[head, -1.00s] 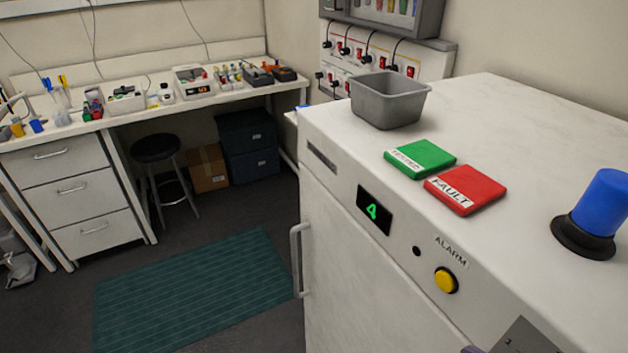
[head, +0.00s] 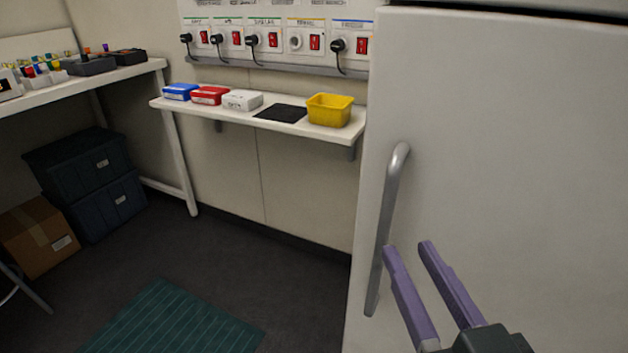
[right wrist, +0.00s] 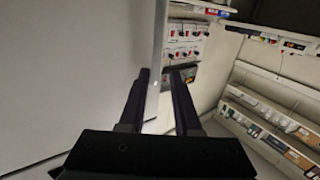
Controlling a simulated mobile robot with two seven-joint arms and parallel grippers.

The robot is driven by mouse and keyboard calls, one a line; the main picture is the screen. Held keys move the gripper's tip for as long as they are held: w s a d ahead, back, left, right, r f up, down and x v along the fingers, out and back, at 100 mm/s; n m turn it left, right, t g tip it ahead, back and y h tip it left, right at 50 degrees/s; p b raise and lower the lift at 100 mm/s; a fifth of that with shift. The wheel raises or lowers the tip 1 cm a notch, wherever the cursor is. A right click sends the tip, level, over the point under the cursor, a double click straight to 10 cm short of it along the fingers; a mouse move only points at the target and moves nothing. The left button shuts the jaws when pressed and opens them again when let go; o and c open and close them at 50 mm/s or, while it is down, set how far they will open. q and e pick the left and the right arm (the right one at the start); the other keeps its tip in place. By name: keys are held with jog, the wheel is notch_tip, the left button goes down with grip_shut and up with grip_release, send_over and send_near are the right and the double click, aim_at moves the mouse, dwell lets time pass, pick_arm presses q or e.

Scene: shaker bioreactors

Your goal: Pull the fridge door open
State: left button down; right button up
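The white fridge door (head: 500,150) fills the right of the head view and stands shut as far as I can see. Its grey upright bar handle (head: 389,215) is near the door's left edge. My right gripper (head: 409,248) has two purple fingers held apart, with nothing seen between them in the head view. Its left finger overlaps the lower handle in the picture; I cannot tell if they touch. In the right wrist view the open fingers (right wrist: 161,78) point at a pale upright strip, either handle or door edge. My left gripper is not in view.
A wall shelf (head: 285,125) left of the fridge holds small boxes and a yellow bin (head: 329,109). Sockets with plugs (head: 270,38) are above it. Dark crates (head: 95,180) and a cardboard box (head: 38,238) stand far left. The floor before the shelf is clear, with a green mat (head: 170,322).

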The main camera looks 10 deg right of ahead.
aim_at(391, 208)
jog(key=w, duration=0.6)
jog(key=w+b, duration=0.1)
jog(key=w, duration=0.2)
jog(key=shift+w+d+r, duration=0.1)
jog(key=shift+w+d, duration=0.2)
jog(key=shift+d, duration=0.05)
grip_shut()
dwell(0.9)
